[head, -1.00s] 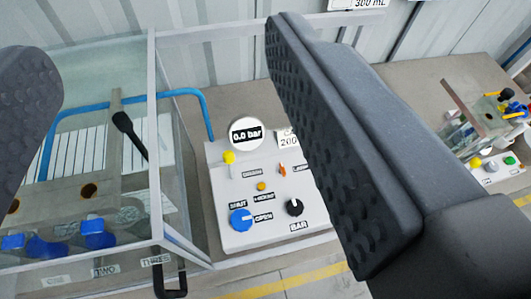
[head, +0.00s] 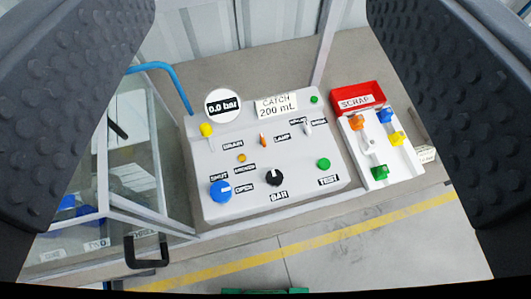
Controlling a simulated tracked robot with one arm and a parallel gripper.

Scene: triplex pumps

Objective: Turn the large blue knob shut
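The large blue knob (head: 221,191) is at the lower left of the sloped light-grey control panel (head: 240,210). A SHUT label is above it and an OPEN label is to its right. A small white mark shows on the knob, pointing toward the OPEN side. My gripper (head: 262,130) is open, with one dark padded finger at each side of the picture. Nothing is between the fingers, and the knob stands apart from both of them.
A black BAR knob (head: 273,177) sits right of the blue knob, with a green TEST button (head: 323,164) beyond. A glass-walled enclosure with a black handle (head: 147,251) stands at left. A red SCRAP bin (head: 358,98) and white tray (head: 405,165) are at right.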

